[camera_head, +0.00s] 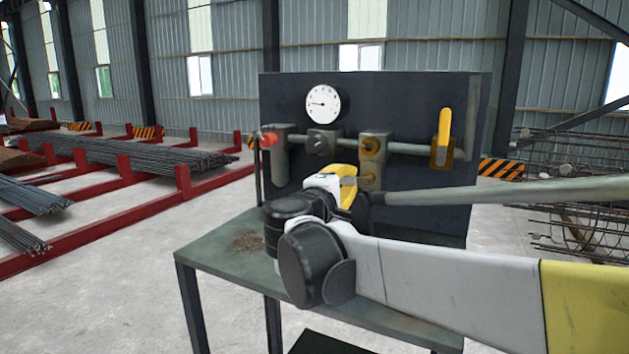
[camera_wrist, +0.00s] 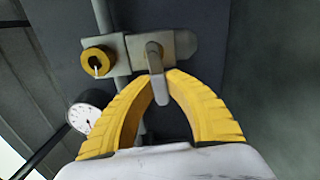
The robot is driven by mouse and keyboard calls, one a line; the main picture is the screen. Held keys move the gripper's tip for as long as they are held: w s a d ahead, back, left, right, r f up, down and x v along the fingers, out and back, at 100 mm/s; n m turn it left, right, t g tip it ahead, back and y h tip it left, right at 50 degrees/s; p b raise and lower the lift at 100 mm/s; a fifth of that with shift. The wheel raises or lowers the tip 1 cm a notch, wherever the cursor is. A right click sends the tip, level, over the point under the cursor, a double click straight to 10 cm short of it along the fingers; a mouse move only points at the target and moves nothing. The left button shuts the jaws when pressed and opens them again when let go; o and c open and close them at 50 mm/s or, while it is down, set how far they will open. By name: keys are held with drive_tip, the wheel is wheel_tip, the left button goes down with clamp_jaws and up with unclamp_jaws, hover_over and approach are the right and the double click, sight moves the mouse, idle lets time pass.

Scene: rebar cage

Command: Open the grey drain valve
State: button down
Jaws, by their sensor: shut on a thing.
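The grey drain valve (camera_wrist: 180,45) is on the panel at the top middle of the wrist view. Its short grey lever (camera_wrist: 154,55) points down between my fingers. My gripper (camera_wrist: 161,80) has yellow ribbed fingers, shut on this lever with their tips close together at it. In the head view my gripper (camera_head: 348,178) reaches the panel just below the middle valve block (camera_head: 375,147). There my wrist and fingers hide most of the drain valve.
A dark panel (camera_head: 420,100) carries a white gauge (camera_head: 323,104), a red knob (camera_head: 268,139), a yellow round knob (camera_wrist: 98,61) and a yellow lever valve (camera_head: 444,130) on a horizontal pipe. A green-grey table (camera_head: 215,258) stands below. Rebar racks (camera_head: 150,152) are at left.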

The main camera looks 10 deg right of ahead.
sight(369, 153)
drive_tip(key=n, duration=0.1)
drive_tip(key=f+n+b, duration=0.1)
drive_tip(key=n, duration=0.2)
drive_tip(key=shift+s+d+f+b, duration=0.1)
drive_tip(key=shift+d+f+b, duration=0.05)
drive_tip(key=shift+f+b, duration=0.15)
drive_tip(key=n, duration=0.3)
drive_tip(key=s+d+f+n+b, duration=0.1)
drive_tip(key=n, duration=0.2)
drive_tip(key=d+f+n+b, duration=0.1)
drive_tip(key=n, duration=0.2)
drive_tip(key=shift+s, duration=0.2)
drive_tip(key=shift+s+d+f+n, duration=0.1)
drive_tip(key=shift+s+d+n, duration=0.15)
drive_tip(key=shift+n, duration=0.8)
drive_tip(key=shift+s+d+n, duration=0.15)
drive_tip(key=shift+d+n, duration=0.1)
drive_tip(key=shift+n, duration=0.8)
drive_tip(key=c, duration=1.4)
unclamp_jaws()
wheel_tip(369, 153, up, 10)
drive_tip(key=shift+r, duration=0.1)
